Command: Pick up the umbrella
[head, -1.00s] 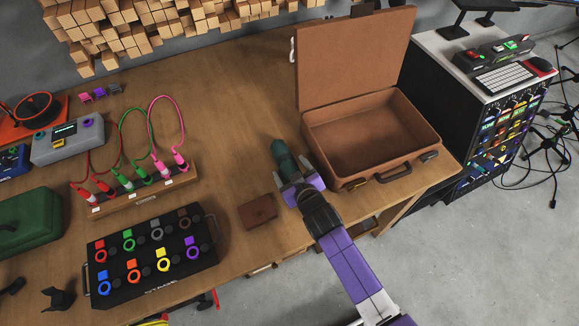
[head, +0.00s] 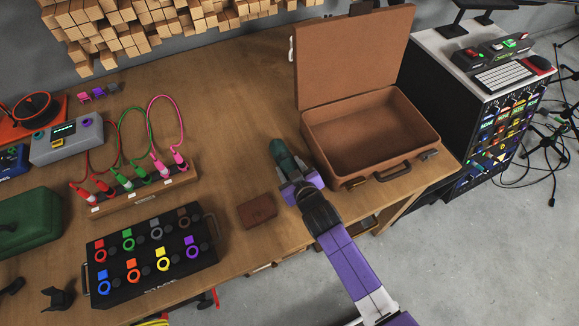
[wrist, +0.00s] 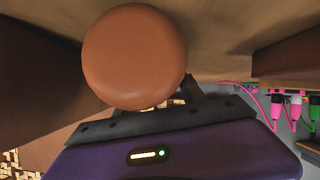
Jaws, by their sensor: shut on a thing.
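The umbrella (head: 284,156) shows as a dark green, folded thing on the wooden table, just left of the open suitcase. My gripper (head: 299,182) is at its near end, with the jaws shut on it. In the wrist view, a rounded brown end (wrist: 134,56), apparently the umbrella's handle, sits right at the jaws and fills much of the upper middle. The gripper's fingers partly hide the umbrella's near end in the head view. I cannot see any clear gap between the umbrella and the table.
The open brown suitcase (head: 318,140) stands close on the right, lid up, empty. A brown wallet (head: 257,211) lies to the left near the table's front edge. A black button box (head: 150,278) and a cable rack (head: 140,203) stand further left. The table behind the umbrella is clear.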

